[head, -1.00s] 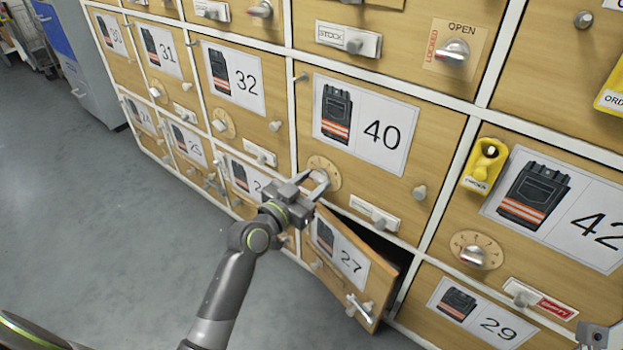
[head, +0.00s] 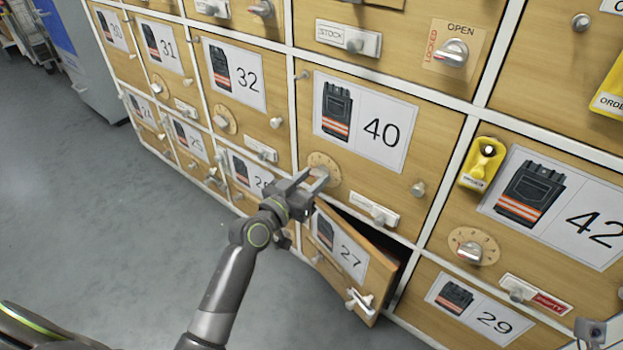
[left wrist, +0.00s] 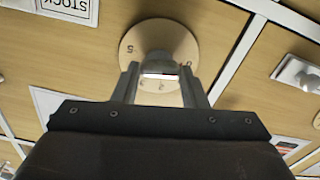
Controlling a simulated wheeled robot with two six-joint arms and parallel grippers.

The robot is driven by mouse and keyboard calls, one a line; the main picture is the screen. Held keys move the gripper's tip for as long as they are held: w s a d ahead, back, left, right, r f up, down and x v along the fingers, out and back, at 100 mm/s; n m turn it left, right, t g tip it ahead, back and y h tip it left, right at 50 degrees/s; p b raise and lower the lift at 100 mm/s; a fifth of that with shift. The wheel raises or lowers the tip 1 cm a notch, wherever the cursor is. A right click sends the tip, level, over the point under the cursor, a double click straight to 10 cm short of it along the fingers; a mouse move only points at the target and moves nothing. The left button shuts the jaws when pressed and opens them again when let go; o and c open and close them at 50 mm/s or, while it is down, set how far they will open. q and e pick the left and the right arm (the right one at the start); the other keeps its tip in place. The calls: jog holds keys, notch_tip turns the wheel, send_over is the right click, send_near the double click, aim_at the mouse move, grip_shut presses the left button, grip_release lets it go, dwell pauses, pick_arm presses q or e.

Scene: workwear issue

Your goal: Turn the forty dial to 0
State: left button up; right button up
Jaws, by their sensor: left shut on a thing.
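The forty dial is a round wooden plate with a grey knob on the lower left of door 40 (head: 405,165). In the head view the dial (head: 323,164) is partly covered by my left gripper (head: 313,178). In the left wrist view the dial plate (left wrist: 140,38) shows a few markings, and its knob (left wrist: 160,62) sits between the two fingers. My left gripper is shut on the knob. Part of the scale is hidden, and I cannot tell which number the knob points to. Only a small part of what may be my right arm shows at the lower right corner.
Door 27 (head: 343,250) hangs ajar just below, close to my left gripper. A stock slider (head: 375,210) and a small knob (head: 418,189) sit right of the dial. Another dial (head: 470,250) is on door 42. The floor (head: 110,230) at left is clear.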

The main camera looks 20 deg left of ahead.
pick_arm(q)
jog(key=o, duration=1)
jog(key=v, duration=1.7)
jog(key=shift+s, duration=0.2)
